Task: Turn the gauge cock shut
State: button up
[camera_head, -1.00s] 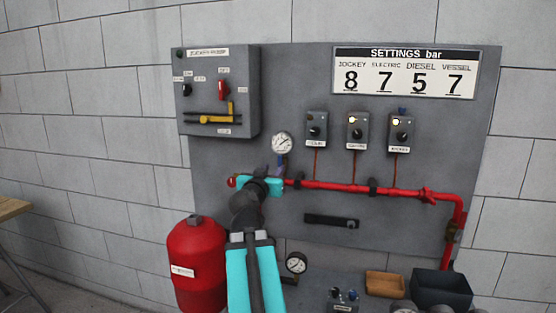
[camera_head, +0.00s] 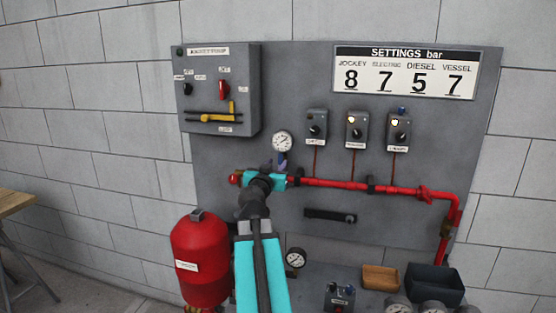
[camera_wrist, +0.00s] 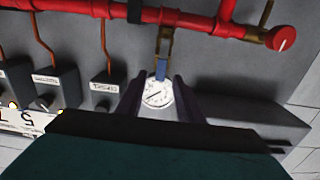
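The gauge cock is a brass fitting with a blue lever (camera_wrist: 161,68), below the red pipe in the wrist view. The lever lies in line with the brass body and points at the round white gauge (camera_wrist: 157,93). In the head view the gauge (camera_head: 282,141) sits above the pipe, with a bit of the blue lever (camera_head: 282,156) under it. My gripper (camera_wrist: 156,84) is open, its two dark fingers apart on either side of the gauge and the lever end. I cannot tell whether either finger touches. In the head view my gripper (camera_head: 279,167) hides most of the cock.
The red pipe (camera_head: 335,185) runs across the grey panel just behind my gripper. Three switch boxes (camera_head: 355,130) stand to the right, a yellow-handled control box (camera_head: 221,88) to the upper left. A red vessel (camera_head: 201,260) stands at lower left.

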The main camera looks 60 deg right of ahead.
aim_at(281, 159)
jog(key=shift+p+x, duration=0.45)
jog(key=shift+x, duration=1.4)
jog(key=shift+c, duration=0.6)
grip_shut()
